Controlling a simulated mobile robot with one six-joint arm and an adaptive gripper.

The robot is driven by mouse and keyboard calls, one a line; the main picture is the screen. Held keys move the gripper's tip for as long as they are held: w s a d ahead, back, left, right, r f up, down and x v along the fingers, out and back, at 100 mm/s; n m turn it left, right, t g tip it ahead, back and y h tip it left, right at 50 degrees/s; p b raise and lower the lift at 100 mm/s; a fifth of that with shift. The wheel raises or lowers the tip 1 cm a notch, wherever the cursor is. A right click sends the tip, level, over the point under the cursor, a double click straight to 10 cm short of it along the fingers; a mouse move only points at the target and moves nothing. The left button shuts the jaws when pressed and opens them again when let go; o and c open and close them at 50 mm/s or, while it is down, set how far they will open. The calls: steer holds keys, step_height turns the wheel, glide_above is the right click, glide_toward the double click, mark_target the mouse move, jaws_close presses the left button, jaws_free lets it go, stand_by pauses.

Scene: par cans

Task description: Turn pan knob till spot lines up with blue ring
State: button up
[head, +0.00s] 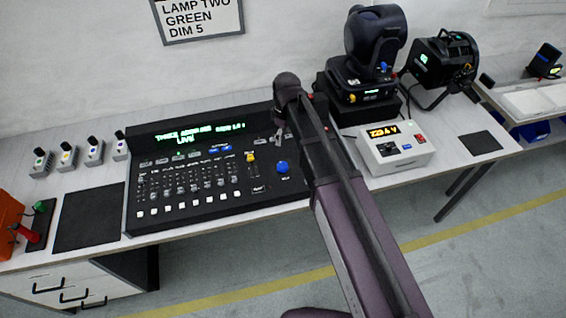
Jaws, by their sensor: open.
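A black lighting console (190,205) lies on the white bench. A large round blue knob (282,167) stands at its right side, with a small label below it that I cannot read. I cannot confirm that it is the pan knob. My gripper (279,137) is open over the console's right part, above and behind the blue knob in the picture and apart from it. Its fingers are small and partly lost against the dark console. A black moving-head lamp (374,40) stands on a dark base at the back right. No light spot or blue ring shows.
A yellow fader cap (250,157) is left of the blue knob. A white power box (395,150) sits right of my arm. A black par can (443,62) stands behind it. Several small coloured-button units line the back left. A black mat (88,217) lies at left.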

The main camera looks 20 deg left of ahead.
mark_target(283, 165)
steer(key=shift+f, duration=0.1)
steer(key=f+b, duration=0.9)
steer(key=s+f+b, duration=0.1)
steer(key=f+b, duration=0.3)
steer(key=shift+f+b, duration=0.25)
steer(key=shift+b, duration=0.15)
stand_by(0.5)
stand_by(0.4)
steer(key=c, duration=1.2)
